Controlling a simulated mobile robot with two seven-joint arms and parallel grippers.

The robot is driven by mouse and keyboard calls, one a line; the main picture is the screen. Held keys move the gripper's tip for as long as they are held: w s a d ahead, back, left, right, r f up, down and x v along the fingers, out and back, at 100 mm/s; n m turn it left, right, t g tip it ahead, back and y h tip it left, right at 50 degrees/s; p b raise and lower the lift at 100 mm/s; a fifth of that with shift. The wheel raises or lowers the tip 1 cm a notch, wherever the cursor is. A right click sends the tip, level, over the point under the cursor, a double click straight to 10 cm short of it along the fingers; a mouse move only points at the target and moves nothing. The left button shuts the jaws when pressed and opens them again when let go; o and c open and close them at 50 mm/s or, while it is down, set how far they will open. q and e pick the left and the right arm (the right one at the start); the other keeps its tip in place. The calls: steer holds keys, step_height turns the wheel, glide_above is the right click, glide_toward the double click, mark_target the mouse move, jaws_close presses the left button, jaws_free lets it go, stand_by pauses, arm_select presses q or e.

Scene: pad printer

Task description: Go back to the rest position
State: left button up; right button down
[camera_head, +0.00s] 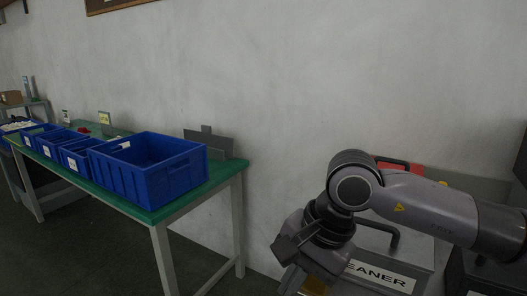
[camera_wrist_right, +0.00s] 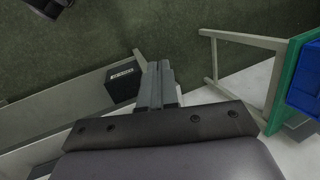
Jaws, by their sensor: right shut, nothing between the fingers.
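My right arm comes in from the right in the head view, bent, with its wrist over a grey machine lettered "EANER" (camera_head: 380,276). My right gripper (camera_wrist_right: 160,68) is shut and empty in the right wrist view, its two grey fingers together. The fingertips stand clear of any object, with the floor behind them. In the head view the wrist end hides part of the machine's front left. My left gripper is not in view.
A green-topped table (camera_head: 150,214) along the wall carries a large blue crate (camera_head: 168,184) and smaller blue bins (camera_head: 76,157). A black labelled box (camera_wrist_right: 121,88) lies beyond my fingers in the wrist view. Floor between table and machine is clear.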

steer(key=s+a+m+g+y, duration=0.2)
steer(key=s+a+g+y, duration=0.15)
steer(key=s+a, duration=0.2)
steer(key=s+a+r+m+y+p, duration=0.2)
steer(key=a+r+m+y, duration=0.4)
steer(key=m+y, duration=0.7)
steer(key=w+d+f+m+t+h+p, duration=0.1)
steer(key=w+d+f+m+t+h, duration=0.3)
steer(key=m+t, duration=0.5)
steer(key=w+d+f+m+t+h+p, duration=0.15)
steer(key=d+f+m+t+h, duration=0.35)
steer(key=m, duration=0.9)
steer(key=w+d+f+m+t+h, duration=0.25)
steer(key=d+m+t, duration=0.35)
steer(key=m, duration=0.5)
steer(key=s+d+f+m+g+h, duration=0.2)
steer(key=s+d+f+m, duration=0.2)
steer(key=f, duration=0.3)
steer(key=s+d+f+m+g+h, duration=0.2)
steer(key=s+d+f+m, duration=0.2)
steer(key=f, duration=0.3)
steer(key=s+d+f+m+g+h+p, duration=0.1)
steer(key=s+d+f+m+g+h, duration=0.1)
steer(key=s+d+f+m+g, duration=0.1)
steer(key=s+d+f+m, duration=0.1)
steer(key=s+f+m, duration=0.1)
steer(key=s+f, duration=0.1)
steer(key=shift+f+m+h, duration=0.3)
steer(key=shift+f+h, duration=0.1)
steer(key=shift+f, duration=0.2)
